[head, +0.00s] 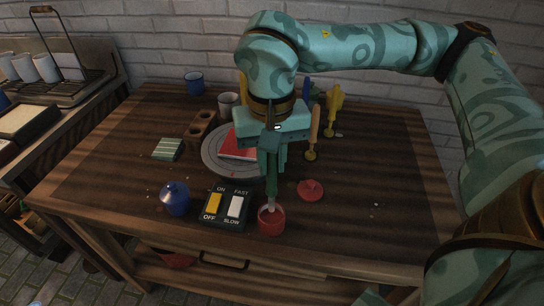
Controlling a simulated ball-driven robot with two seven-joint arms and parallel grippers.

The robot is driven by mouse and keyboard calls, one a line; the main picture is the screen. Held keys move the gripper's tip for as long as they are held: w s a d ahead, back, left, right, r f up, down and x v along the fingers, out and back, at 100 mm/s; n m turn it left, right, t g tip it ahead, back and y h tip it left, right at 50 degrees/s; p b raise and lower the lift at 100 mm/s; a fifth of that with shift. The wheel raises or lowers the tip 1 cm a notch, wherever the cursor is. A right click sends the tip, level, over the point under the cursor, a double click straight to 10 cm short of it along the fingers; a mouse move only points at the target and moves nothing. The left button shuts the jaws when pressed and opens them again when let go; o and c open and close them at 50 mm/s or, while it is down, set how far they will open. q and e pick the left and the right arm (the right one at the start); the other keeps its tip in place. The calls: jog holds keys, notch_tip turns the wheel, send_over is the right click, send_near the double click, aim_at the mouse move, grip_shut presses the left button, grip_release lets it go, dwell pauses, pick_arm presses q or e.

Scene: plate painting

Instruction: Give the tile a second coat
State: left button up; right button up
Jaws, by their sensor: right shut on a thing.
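A red tile (236,146) lies on a round grey turntable (215,161) in the middle of the table; my right gripper and arm hide part of both. My right gripper (271,168) points down, shut on a brush (271,188). The brush is upright, with its pale lower end at the mouth of an open red paint pot (271,223) near the front edge. How deep the tip sits is hard to tell. A red lid (311,190) lies to the right of the pot. My left gripper is out of view.
A switch box (226,207) with yellow and white rockers stands left of the red pot, then a lidded blue pot (175,198). A wooden block (200,130), a striped green pad (168,149), mugs (194,83) and upright tools (332,108) stand farther back. The table's right side is mostly clear.

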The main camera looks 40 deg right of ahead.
aim_at(271, 175)
jog(key=shift+f, duration=0.1)
jog(key=shift+f+b, duration=0.75)
jog(key=shift+f, duration=1.25)
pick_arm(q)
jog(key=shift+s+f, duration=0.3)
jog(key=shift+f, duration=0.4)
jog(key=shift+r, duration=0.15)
pick_arm(e)
jog(key=shift+r, duration=0.15)
